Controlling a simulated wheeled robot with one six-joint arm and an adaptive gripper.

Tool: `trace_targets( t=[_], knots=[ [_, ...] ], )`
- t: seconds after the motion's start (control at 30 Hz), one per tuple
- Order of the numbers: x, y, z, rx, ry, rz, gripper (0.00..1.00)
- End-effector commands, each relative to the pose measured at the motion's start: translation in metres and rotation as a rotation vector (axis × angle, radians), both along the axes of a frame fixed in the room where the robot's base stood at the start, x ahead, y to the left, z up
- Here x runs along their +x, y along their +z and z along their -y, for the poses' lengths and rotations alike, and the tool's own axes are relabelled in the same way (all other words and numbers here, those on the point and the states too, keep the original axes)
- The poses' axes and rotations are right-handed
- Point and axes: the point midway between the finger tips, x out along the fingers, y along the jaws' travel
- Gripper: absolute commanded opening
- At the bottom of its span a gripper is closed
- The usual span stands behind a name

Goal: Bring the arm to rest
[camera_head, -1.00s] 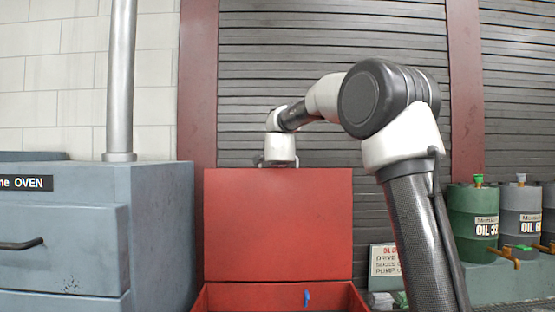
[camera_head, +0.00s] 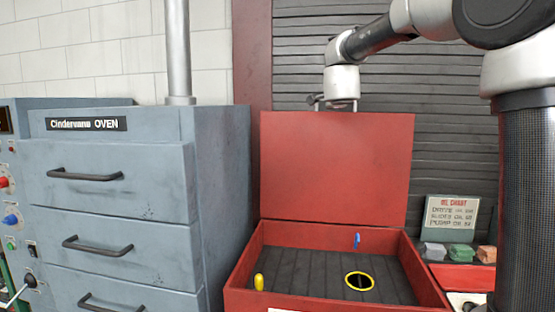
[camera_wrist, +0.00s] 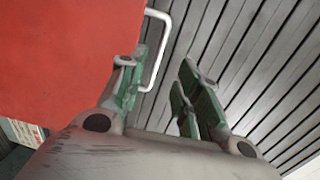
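My gripper (camera_head: 334,104) is at the top edge of the raised red lid (camera_head: 336,165) in the head view, its fingers partly hidden behind the lid. In the wrist view my gripper (camera_wrist: 160,78) has its two green-padded fingers spread apart with nothing held between them. A pale metal handle (camera_wrist: 157,50) on the lid runs close beside the left finger; I cannot tell whether they touch. The lid (camera_wrist: 65,50) fills the left of the wrist view. My arm reaches over from the right.
The open red box (camera_head: 240,272) holds a blue piece (camera_head: 357,240), a yellow piece (camera_head: 259,282) and a yellow-rimmed dark ring (camera_head: 360,281). A grey-blue oven (camera_head: 115,205) stands left. An oil chart sign (camera_head: 451,214) and small coloured blocks (camera_head: 460,251) are at right. Dark slats (camera_head: 440,90) back the lid.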

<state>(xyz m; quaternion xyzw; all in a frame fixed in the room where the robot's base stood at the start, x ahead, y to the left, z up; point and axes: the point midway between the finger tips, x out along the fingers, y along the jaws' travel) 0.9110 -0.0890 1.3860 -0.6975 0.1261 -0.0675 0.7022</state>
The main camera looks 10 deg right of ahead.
Motion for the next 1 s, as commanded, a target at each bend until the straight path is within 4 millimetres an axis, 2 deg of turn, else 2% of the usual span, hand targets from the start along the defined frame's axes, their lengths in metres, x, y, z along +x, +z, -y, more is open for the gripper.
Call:
trace_targets(
  t=[0.07, 0.17, 0.2, 0.27, 0.37, 0.4, 0.47, 0.6, 0.7, 0.8, 0.9, 1.0],
  knots=[
    [0.005, -0.002, -0.018, -0.053, 0.099, -0.007, 0.34],
    [-0.001, -0.048, -0.056, -0.231, 0.344, -0.106, 0.34],
    [-0.018, -0.069, -0.07, -0.325, 0.466, -0.161, 0.34],
    [-0.054, -0.102, -0.084, -0.459, 0.639, -0.253, 0.34],
    [-0.124, -0.151, -0.085, -0.642, 0.866, -0.412, 0.34],
    [-0.152, -0.168, -0.081, -0.705, 0.941, -0.477, 0.34],
    [-0.196, -0.192, -0.069, -0.789, 1.039, -0.574, 0.34],
    [-0.298, -0.238, -0.027, -0.957, 1.211, -0.814, 0.34],
    [-0.366, -0.261, 0.009, -1.059, 1.283, -0.977, 0.34],
    [-0.422, -0.275, 0.043, -1.148, 1.295, -1.101, 0.34],
    [-0.445, -0.277, 0.057, -1.194, 1.251, -1.113, 0.34],
    [-0.45, -0.27, 0.058, -1.206, 1.21, -1.082, 0.34]
  ],
)
